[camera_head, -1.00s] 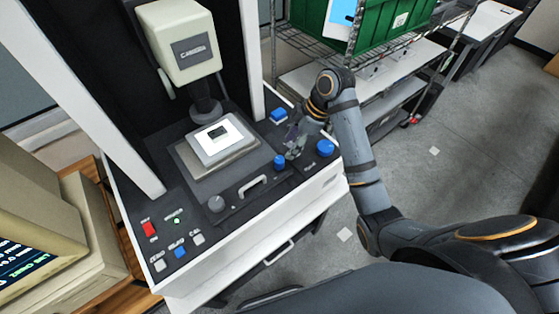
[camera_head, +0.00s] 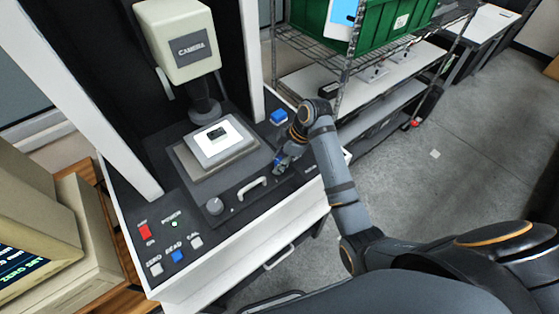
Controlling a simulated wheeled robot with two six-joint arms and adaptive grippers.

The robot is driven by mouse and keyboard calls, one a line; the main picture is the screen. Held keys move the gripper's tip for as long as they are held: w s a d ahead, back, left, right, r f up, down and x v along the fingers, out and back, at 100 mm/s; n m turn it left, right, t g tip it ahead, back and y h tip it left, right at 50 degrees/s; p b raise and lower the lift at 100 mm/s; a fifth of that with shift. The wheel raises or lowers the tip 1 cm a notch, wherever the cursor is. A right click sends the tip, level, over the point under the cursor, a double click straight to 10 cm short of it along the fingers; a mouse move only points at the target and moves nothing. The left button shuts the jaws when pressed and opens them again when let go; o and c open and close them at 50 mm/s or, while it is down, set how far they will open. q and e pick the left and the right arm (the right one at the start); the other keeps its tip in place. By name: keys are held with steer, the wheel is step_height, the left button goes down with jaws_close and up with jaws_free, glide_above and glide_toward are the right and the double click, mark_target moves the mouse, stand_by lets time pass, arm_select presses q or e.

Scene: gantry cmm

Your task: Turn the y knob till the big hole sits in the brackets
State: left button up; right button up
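My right gripper (camera_head: 284,163) is low over the right front of the machine's black deck, at the place of a blue knob. A second blue knob farther right is hidden behind my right arm. A small dark part (camera_head: 217,133) lies on the white plate of the stage (camera_head: 180,158) under the camera head (camera_head: 180,42). The monitor (camera_head: 22,266) shows only a corner of its screen; no hole or brackets are visible. My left gripper is out of view.
A grey knob (camera_head: 214,206) and a light handle (camera_head: 251,188) are on the deck front. A red switch (camera_head: 145,232) and several buttons are at front left. A wire rack with a green crate (camera_head: 385,22) stands to the right.

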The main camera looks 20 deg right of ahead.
jaws_close()
steer(key=shift+r+m+p, duration=0.2)
steer(key=shift+m+p, duration=0.1)
steer(key=shift+p, duration=0.25)
steer(key=m+t+p, duration=0.1)
steer(key=m+p, duration=0.2)
steer(key=p, duration=0.3)
steer(key=shift+r+m+h, duration=0.1)
steer(key=shift+m+h, duration=0.3)
steer(key=shift+f+m+t+h+p, duration=0.25)
steer(key=shift+m+t+p, duration=0.35)
steer(key=shift+m+p, duration=0.6)
steer(key=o, duration=0.5)
jaws_free()
steer(key=shift+o, duration=0.2)
